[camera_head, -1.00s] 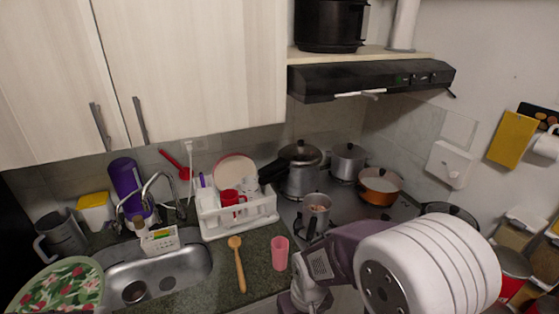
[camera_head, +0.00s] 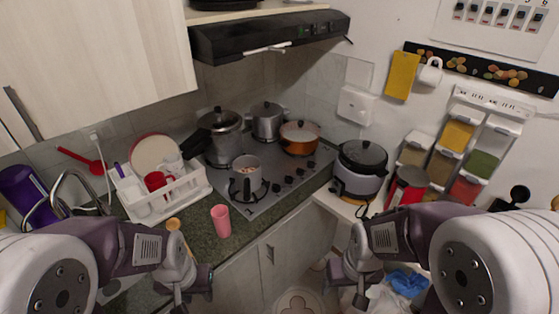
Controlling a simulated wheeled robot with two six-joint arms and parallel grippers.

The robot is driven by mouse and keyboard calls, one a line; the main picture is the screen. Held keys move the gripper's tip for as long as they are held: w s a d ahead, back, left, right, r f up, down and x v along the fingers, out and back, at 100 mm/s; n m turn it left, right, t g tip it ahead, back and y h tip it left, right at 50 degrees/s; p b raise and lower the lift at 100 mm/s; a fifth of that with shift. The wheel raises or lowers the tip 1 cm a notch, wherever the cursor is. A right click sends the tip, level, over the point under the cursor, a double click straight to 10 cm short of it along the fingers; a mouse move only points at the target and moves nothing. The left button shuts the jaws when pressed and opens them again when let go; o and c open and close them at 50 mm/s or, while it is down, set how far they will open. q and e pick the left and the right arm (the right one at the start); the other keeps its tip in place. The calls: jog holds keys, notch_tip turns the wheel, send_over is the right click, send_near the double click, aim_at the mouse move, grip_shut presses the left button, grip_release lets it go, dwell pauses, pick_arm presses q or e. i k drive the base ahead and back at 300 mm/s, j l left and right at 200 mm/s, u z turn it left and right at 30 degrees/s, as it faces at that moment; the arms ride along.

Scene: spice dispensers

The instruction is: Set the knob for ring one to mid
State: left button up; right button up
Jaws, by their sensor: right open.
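The cooktop (camera_head: 262,200) is a grey steel plate along the counter. Several small dark knobs (camera_head: 287,180) sit in a row on its right front part. I cannot tell which belongs to ring one or how any is turned. A small pot (camera_head: 246,176) stands on the front left burner. My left gripper (camera_head: 193,292) is low in front of the counter, well short of the knobs; its fingers are too small and dark to judge. My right gripper (camera_head: 360,298) is open, low and to the right, apart from the cooktop.
A tall pot (camera_head: 222,137), a smaller pot (camera_head: 267,121) and an orange pan (camera_head: 300,138) stand at the back of the cooktop. A rice cooker (camera_head: 360,168) stands to the right.

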aim_at(276, 187)
jog(key=i+l+u, duration=0.75)
jog(key=l+u, duration=0.2)
jog(key=i+l+u, duration=0.15)
jog(key=l+u, duration=0.2)
jog(key=l, duration=0.25)
